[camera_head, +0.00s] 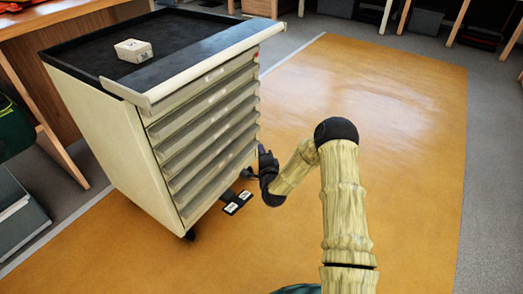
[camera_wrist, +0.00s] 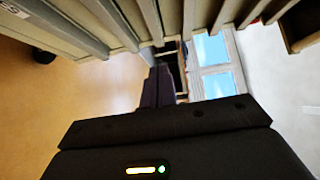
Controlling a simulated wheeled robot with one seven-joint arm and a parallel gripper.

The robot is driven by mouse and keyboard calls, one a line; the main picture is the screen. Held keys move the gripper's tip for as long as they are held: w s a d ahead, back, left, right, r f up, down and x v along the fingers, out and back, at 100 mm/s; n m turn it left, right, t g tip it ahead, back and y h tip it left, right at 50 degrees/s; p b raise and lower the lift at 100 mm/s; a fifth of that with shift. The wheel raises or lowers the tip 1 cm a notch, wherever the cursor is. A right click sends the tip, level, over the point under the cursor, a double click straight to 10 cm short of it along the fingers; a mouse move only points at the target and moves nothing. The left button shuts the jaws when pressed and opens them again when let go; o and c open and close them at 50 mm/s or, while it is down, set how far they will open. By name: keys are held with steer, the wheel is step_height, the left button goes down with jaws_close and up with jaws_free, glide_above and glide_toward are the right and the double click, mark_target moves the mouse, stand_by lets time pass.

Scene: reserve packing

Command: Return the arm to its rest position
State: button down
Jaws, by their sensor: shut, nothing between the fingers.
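My arm (camera_head: 344,200) is pale and wood-like with a black elbow. It bends at the elbow and reaches left, towards the front of the drawer cabinet (camera_head: 120,150). My gripper (camera_head: 263,152) is dark and is seen beside the right end of the lower drawers; I cannot tell whether it touches them. In the wrist view its dark fingers (camera_wrist: 158,86) are together, with nothing seen between them. The drawer fronts (camera_wrist: 120,22) fill the top of that view, close to the fingers.
A small white box (camera_head: 133,50) lies on the cabinet's black top. A black item with white labels (camera_head: 237,203) is low by the cabinet's foot. The orange floor (camera_head: 410,120) right of my arm is clear. Benches and bins line the back.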

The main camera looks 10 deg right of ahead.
steer(key=s+a+r+n+g+y+p, duration=0.2)
steer(key=s+r+n+g+p, duration=0.2)
steer(key=s+r+n+g, duration=0.45)
steer(key=s+d+r+n+g+h+p, duration=0.1)
steer(key=s+d+r+n+g+p, duration=0.15)
steer(key=s+r, duration=0.45)
steer(key=s+d+r+n+g+h+p, duration=0.15)
steer(key=s+n, duration=0.25)
steer(key=s, duration=0.7)
steer(key=s+d+r+n+g+p, duration=0.1)
steer(key=s+d+r+n+g, duration=0.15)
steer(key=s+r, duration=0.55)
steer(key=w+p+v, duration=0.2)
steer(key=p+v, duration=0.9)
steer(key=p, duration=0.1)
steer(key=w+a+r+p+v, duration=0.1)
steer(key=w+p+v, duration=0.2)
steer(key=p+v, duration=0.8)
steer(key=w+r+p+v, duration=0.1)
steer(key=w+p+v, duration=0.1)
steer(key=p+v, duration=1)
steer(key=p, duration=0.3)
steer(key=shift+w+a+r, duration=0.2)
steer(key=shift+w, duration=0.15)
